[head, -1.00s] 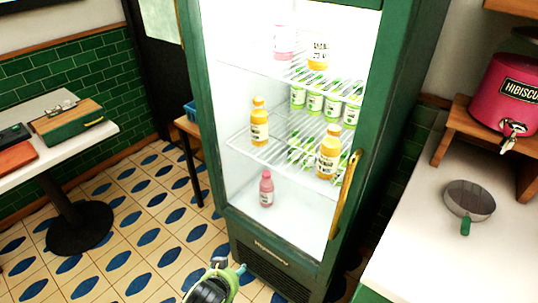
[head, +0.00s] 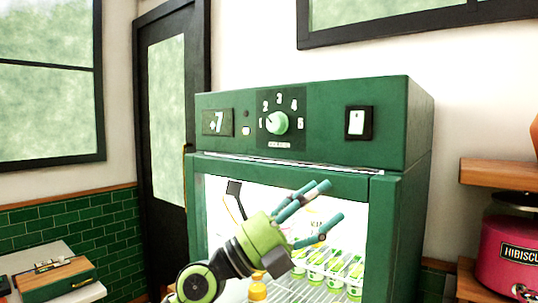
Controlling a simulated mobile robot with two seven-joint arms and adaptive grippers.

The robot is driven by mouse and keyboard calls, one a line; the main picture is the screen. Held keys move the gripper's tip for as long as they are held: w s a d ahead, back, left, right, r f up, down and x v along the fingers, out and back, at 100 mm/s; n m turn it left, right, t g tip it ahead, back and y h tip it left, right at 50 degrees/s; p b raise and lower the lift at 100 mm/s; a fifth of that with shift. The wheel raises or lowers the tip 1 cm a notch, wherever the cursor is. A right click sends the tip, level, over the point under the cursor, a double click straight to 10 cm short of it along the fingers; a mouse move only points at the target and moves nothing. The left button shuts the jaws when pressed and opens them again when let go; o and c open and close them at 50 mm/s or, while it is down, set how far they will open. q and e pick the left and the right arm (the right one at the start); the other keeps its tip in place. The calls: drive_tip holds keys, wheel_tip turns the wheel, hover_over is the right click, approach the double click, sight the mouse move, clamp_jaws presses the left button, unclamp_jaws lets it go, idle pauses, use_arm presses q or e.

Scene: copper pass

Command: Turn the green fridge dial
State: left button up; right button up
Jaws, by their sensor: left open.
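The green fridge dial (head: 278,122) sits on the dark panel at the top front of the green fridge (head: 408,125). Numbers 1 to 5 are arranged around it, and its white pointer is turned to the upper left, between 1 and 2. My left gripper (head: 322,210) is open and empty in front of the fridge's glass door, below and to the right of the dial, apart from it. Its fingers point up and to the right. My right gripper is not in view.
A pink dispenser (head: 508,255) stands at the right under a wooden shelf (head: 500,172).

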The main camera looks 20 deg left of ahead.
use_arm(q)
wheel_tip(320, 180, up, 2)
drive_tip(key=r+m+g+y, duration=0.1)
drive_tip(key=m, duration=0.2)
drive_tip(key=n+t+y, duration=0.1)
drive_tip(key=t+y, duration=0.4)
drive_tip(key=y, duration=0.8)
approach(273, 125)
drive_tip(key=w, duration=0.2)
drive_tip(key=p+x, duration=0.1)
drive_tip(key=x, duration=0.1)
drive_tip(key=p+x, duration=0.2)
drive_tip(key=x, duration=0.1)
drive_tip(key=shift+w+d+r+p, duration=0.2)
drive_tip(key=shift+d+r+p, duration=0.1)
drive_tip(key=shift+d, duration=0.1)
drive_tip(key=shift+w+d+f, duration=0.2)
drive_tip(key=shift+w, duration=0.35)
drive_tip(key=c, duration=1.2)
